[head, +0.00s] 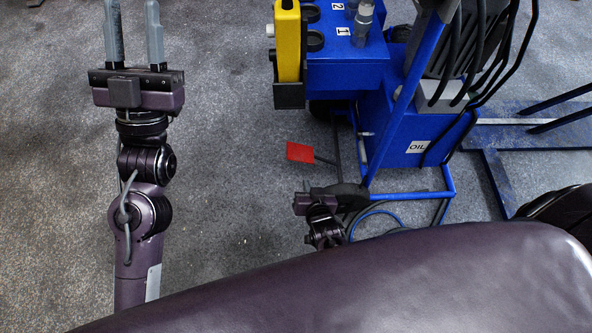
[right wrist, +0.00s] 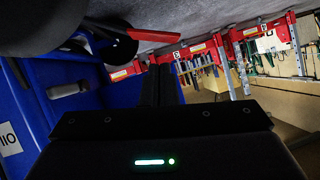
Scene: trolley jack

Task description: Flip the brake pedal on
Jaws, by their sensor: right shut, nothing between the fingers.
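The brake pedal is a red plate (head: 300,152) on a thin dark lever, low at the left side of the blue trolley jack (head: 400,125). In the right wrist view the red pedal (right wrist: 154,36) shows just beyond the fingertips, with a gap that I cannot judge. My right gripper (head: 318,200) is below the pedal in the head view, its fingers largely hidden. In the wrist view its dark fingers (right wrist: 161,82) are together and empty. My left gripper (head: 133,20) is open and empty over the floor at the upper left, its fingertips cut off by the top edge.
A blue frame bar (head: 410,194) and blue hoses (head: 375,212) lie close to the right of my right gripper. A yellow handset (head: 287,45) hangs on the trolley's left side. Grey floor (head: 225,130) between my two grippers is clear. Blue steel beams (head: 535,135) lie at the right.

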